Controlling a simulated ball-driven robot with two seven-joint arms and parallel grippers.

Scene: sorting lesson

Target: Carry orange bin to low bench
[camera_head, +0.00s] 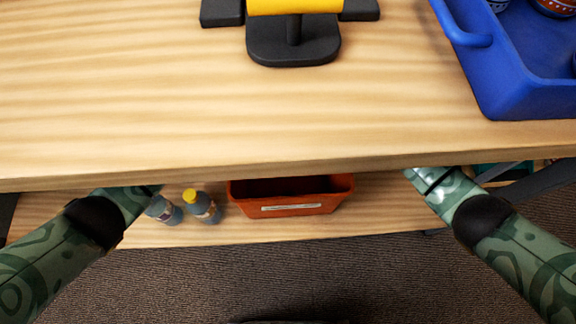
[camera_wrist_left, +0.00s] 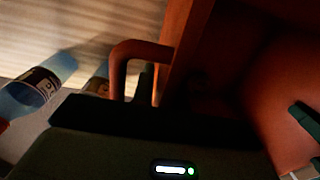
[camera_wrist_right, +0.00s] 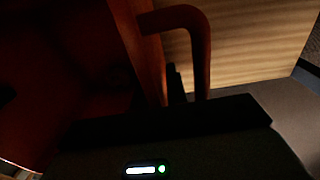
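The orange bin (camera_head: 292,206) is under the front edge of the upper wooden table, over a lower wooden board (camera_head: 232,233). Its front has a pale label, and I cannot tell whether its base touches the board. My left gripper (camera_wrist_left: 147,86) is at one side handle (camera_wrist_left: 138,50) of the bin, with a dark fingertip inside the loop. My right gripper (camera_wrist_right: 175,84) is at the opposite handle (camera_wrist_right: 185,18) in the same way. The rest of the fingers is hidden, so their closure is unclear. In the head view the table edge covers both grippers.
The upper table (camera_head: 220,120) overhangs the bin and carries a blue crate (camera_head: 505,95) and a black stand (camera_head: 293,50) with a yellow part. Carpet (camera_head: 300,280) lies in front.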

